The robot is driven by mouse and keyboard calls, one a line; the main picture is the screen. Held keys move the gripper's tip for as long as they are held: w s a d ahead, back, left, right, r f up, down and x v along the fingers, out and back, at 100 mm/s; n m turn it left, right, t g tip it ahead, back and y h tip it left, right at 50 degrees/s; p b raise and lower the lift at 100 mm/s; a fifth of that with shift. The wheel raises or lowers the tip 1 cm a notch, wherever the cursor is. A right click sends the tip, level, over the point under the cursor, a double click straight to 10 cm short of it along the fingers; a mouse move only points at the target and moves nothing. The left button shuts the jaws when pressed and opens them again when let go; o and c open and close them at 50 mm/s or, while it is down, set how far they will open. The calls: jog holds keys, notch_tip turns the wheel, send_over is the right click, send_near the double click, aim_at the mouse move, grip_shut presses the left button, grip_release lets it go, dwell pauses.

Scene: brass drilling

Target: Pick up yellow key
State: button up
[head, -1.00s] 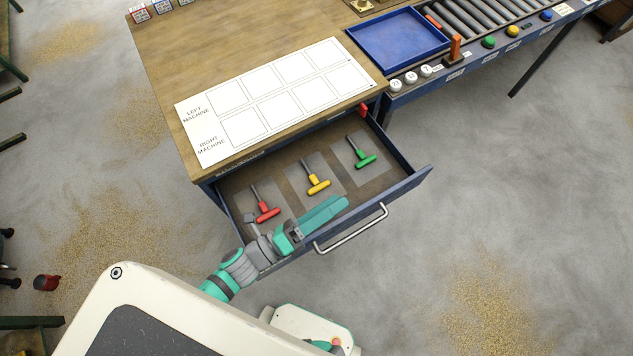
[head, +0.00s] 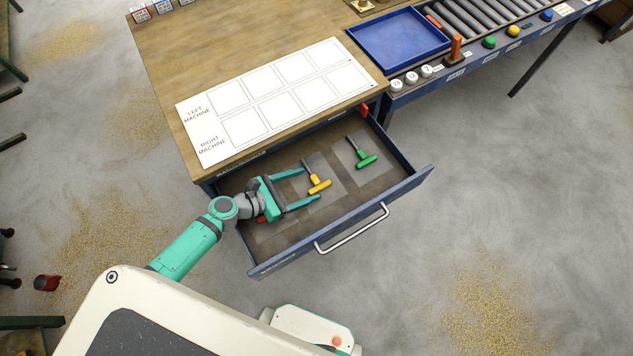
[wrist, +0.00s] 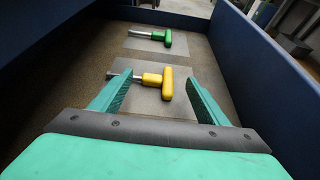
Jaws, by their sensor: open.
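The yellow key (head: 318,180) lies on a grey square in the open drawer (head: 275,252), with its T handle toward the drawer front. My gripper (head: 311,184) is open inside the drawer, and its two teal fingers point right toward the yellow key. In the wrist view the yellow key (wrist: 166,83) lies ahead of and between the fingertips (wrist: 158,92) as seen. I cannot tell how high the fingers are above the drawer floor.
A green key (head: 364,155) lies beyond the yellow one. A red key (head: 262,219) is mostly hidden under my gripper. The drawer walls surround the keys, and a metal handle (head: 352,230) is on the front. The workbench (head: 180,70) with a white labelled sheet stands behind.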

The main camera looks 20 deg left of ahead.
aim_at(320, 179)
jog(key=shift+x, duration=3.4)
jog(key=shift+w+r, duration=0.1)
jog(key=c, duration=1.2)
